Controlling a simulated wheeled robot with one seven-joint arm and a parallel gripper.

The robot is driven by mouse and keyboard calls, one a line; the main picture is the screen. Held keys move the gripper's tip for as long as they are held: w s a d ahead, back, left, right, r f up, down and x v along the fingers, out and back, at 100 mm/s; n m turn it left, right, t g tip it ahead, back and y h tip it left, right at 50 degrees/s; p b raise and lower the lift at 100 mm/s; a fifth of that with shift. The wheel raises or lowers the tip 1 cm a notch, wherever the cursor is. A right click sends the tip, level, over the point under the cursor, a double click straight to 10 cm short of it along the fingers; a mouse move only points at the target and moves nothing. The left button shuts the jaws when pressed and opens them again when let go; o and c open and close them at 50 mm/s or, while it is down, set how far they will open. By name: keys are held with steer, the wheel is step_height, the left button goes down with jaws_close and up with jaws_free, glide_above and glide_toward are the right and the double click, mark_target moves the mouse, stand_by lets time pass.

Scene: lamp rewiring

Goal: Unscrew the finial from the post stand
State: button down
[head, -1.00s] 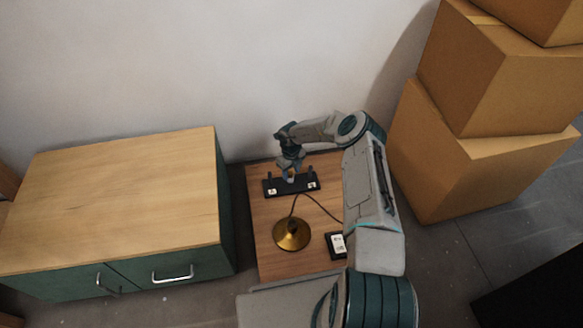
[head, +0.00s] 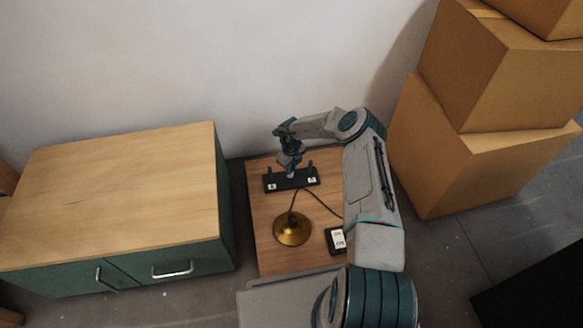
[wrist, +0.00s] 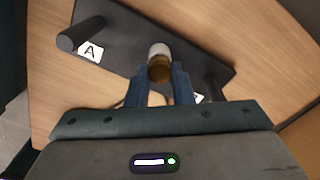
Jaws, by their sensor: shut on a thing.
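The post stand is a dark bar (head: 281,186) on the small wooden table, with an upright post near each end. In the wrist view the stand (wrist: 125,45) crosses diagonally, with a white "A" label by its left post (wrist: 82,34). My gripper (head: 291,174) points down over the middle of the stand. In the wrist view its blue fingers are shut on a small round brass piece with a pale part beside it, which looks like the finial (wrist: 159,72). Whether it still touches the stand is hidden. A second label is partly covered by a finger.
A brass lamp base (head: 292,229) with a dark cord stands in front of the stand. A dark block with white labels (head: 337,240) lies to its right. A green cabinet with a wooden top (head: 120,195) is at left. Cardboard boxes (head: 470,160) are stacked at right, and a wall is behind.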

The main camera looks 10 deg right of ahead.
steer(key=n+b, duration=0.1)
steer(key=n, duration=0.2)
steer(key=shift+w+d+f+n, duration=0.1)
steer(key=shift+n, duration=0.3)
steer(key=n+b, duration=0.1)
steer(key=n, duration=0.2)
steer(key=shift+n, duration=0.3)
steer(key=shift+n, duration=0.3)
steer(key=n+b, duration=0.1)
steer(key=n, duration=0.3)
steer(key=shift+w, duration=0.15)
steer(key=n, duration=0.3)
steer(key=shift+r+b, duration=0.2)
steer(key=shift+b, duration=0.1)
steer(key=shift+n, duration=0.3)
